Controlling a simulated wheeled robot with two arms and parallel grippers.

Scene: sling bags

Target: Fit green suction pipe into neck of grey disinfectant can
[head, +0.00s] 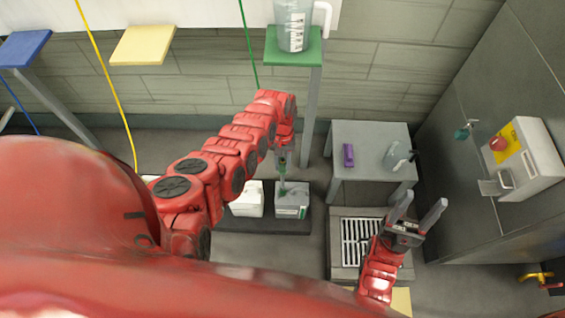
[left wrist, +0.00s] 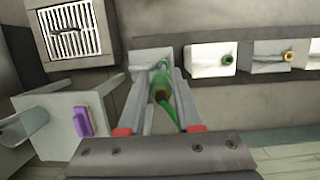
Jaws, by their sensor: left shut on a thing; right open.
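The grey disinfectant can (head: 292,208) stands on a dark low platform, with a green mark on its front. It also shows beyond my fingertips in the left wrist view (left wrist: 143,58). My left gripper (head: 282,160) is above this can and shut on the green suction pipe (left wrist: 161,90). The pipe points down at the can's top. Its lower end appears to be at the neck, but I cannot tell whether it is inside. The fingers partly hide the neck. My right gripper (head: 424,202) is open and empty, above the floor drain at the right.
A white can (head: 247,203) stands close left of the grey one; a can with a yellow neck (left wrist: 272,55) is farther along. A grey table (head: 365,135) holds a purple block (head: 348,155) and a clear bottle (head: 397,156). A green shelf (head: 275,50) stands behind.

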